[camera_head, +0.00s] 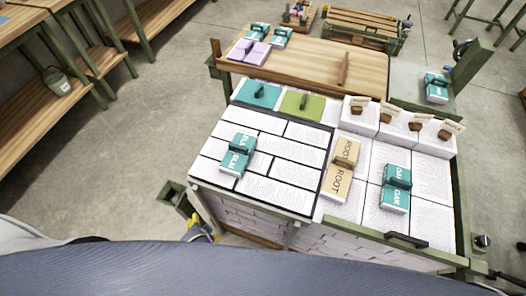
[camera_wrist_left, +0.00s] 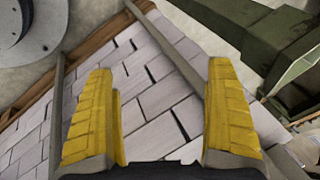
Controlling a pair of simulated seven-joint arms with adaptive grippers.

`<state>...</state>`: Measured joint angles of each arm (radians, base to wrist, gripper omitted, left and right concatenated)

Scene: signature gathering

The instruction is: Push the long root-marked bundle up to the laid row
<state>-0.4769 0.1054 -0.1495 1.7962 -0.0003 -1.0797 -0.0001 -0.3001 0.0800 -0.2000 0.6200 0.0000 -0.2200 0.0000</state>
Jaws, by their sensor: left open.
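My left gripper (camera_head: 200,234) is low beside the bench's front left corner, well apart from the bundle. In the left wrist view its yellow fingers (camera_wrist_left: 162,118) are spread with nothing between them, facing the pale block-patterned bench side. My right gripper is not in view.
Teal bundles (camera_head: 236,161) and (camera_head: 395,198) lie on either side. Teal (camera_head: 262,94) and green (camera_head: 303,105) covers lie at the back. White stacks with brown clips (camera_head: 361,116) stand back right. A dark handle (camera_head: 406,240) is at the front edge.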

